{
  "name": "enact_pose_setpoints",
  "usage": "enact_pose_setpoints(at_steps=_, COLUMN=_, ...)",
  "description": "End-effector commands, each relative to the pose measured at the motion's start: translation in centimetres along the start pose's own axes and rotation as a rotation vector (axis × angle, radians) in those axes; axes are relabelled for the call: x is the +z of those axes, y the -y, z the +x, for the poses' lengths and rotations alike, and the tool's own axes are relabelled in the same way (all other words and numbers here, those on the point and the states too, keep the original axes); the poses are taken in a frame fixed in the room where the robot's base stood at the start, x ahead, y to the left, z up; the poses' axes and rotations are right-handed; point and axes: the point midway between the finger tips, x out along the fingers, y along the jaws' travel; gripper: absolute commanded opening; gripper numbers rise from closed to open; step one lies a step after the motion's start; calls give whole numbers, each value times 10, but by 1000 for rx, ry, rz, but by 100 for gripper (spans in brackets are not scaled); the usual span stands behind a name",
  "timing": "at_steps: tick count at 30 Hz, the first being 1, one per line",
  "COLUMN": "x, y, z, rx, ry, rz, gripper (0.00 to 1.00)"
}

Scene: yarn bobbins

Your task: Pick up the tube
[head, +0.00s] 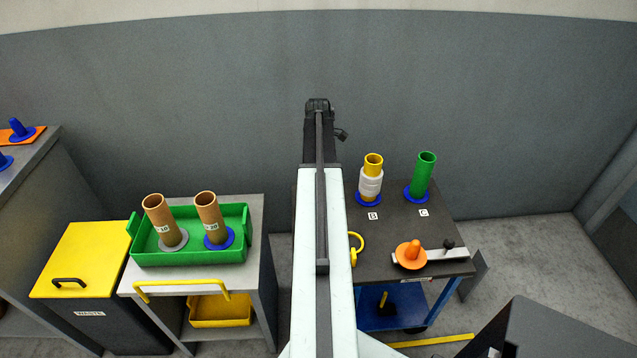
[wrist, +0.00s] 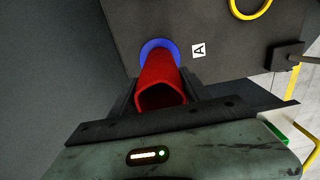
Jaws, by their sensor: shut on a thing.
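A red hollow tube (wrist: 162,82) shows in the wrist view, its open end toward the camera. Its far end meets or lies over a blue disc (wrist: 158,44) on the dark table, beside a label A. I cannot tell whether the tube rests on the disc or is slightly above it. My gripper (wrist: 158,90) is shut on the tube, with a dark finger on either side. In the head view my gripper (head: 318,105) is at the far end of my arm, which hides the red tube and label A.
The dark table (head: 430,215) also bears a yellow tube with white yarn (head: 371,185), a green tube (head: 423,175) and an orange cone piece (head: 410,255). Left of my arm, a green tray (head: 190,255) holds two brown tubes (head: 210,217). A yellow-lidded waste bin (head: 90,250) stands further left.

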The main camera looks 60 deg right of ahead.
Motion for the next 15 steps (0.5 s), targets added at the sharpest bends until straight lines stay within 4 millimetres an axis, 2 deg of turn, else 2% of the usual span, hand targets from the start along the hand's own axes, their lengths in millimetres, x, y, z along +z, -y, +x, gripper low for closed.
enact_pose_setpoints(at_steps=8, x=0, y=0, z=-5, rx=0, ry=0, rz=1, gripper=0)
enact_pose_setpoints(at_steps=11, x=1, y=0, z=-17, rx=0, ry=0, rz=1, gripper=0)
enact_pose_setpoints(at_steps=15, x=1, y=0, z=-43, rx=0, ry=0, rz=1, gripper=0)
